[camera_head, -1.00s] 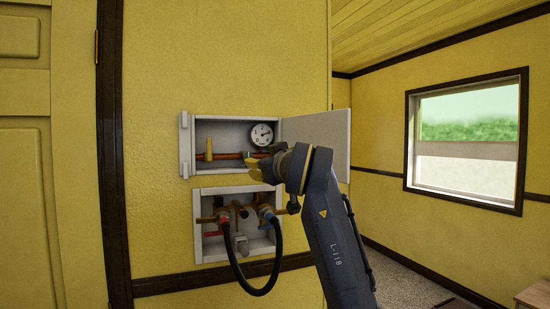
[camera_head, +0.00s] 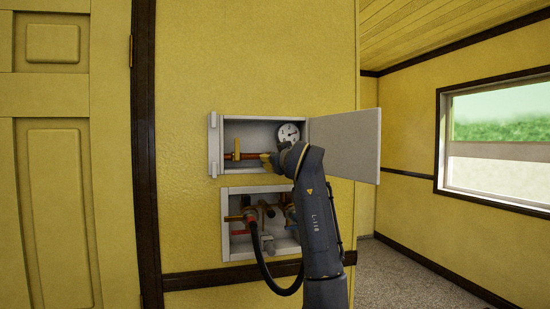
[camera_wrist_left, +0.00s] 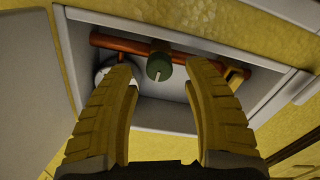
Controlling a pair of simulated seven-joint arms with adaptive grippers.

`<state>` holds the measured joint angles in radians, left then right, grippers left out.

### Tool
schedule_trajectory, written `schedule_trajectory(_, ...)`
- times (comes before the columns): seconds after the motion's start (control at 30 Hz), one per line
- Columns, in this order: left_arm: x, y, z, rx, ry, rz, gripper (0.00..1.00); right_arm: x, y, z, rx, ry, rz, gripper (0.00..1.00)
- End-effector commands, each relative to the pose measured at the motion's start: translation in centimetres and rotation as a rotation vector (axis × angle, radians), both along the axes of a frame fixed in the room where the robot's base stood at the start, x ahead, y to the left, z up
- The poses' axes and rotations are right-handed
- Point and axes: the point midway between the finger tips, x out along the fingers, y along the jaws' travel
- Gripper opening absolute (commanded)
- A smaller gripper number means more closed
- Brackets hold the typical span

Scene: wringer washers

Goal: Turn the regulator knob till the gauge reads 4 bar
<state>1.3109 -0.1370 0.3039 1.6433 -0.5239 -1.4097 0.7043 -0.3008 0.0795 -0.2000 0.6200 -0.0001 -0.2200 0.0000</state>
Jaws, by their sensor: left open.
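The round white gauge (camera_head: 289,132) sits at the back right of the open upper wall box; its needle is visible but the reading is too small to tell. In the left wrist view the gauge (camera_wrist_left: 104,74) is mostly hidden behind a finger. The green regulator knob (camera_wrist_left: 158,67) hangs on the reddish pipe (camera_wrist_left: 115,43). My left gripper (camera_wrist_left: 165,88) is open, with the knob showing between and beyond its yellow fingers, apparently not touched. In the head view the left gripper (camera_head: 267,161) is at the box's lower front, hiding the knob. My right gripper is not in view.
The upper box's door (camera_head: 345,145) stands open to the right, close to my arm. A yellow lever (camera_head: 237,150) is on the pipe at left. A lower box (camera_head: 238,254) holds valves and a black hose (camera_head: 268,275) looping down.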

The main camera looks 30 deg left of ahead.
Motion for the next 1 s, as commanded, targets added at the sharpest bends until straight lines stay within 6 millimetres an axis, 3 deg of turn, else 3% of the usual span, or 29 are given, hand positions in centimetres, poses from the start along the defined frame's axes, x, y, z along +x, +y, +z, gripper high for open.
schedule_trajectory(0.3, 1.5, 1.7, 0.1, 0.001, 0.0, 0.0, 0.5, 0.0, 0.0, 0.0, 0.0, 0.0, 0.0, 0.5)
schedule_trajectory(0.7, 1.7, 1.9, 0.1, 0.001, -0.001, -0.001, 0.5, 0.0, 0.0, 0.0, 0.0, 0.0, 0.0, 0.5)
schedule_trajectory(1.0, 1.7, 1.9, 0.0, 0.0, 0.0, -0.001, 0.15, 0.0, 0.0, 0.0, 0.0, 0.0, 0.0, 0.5)
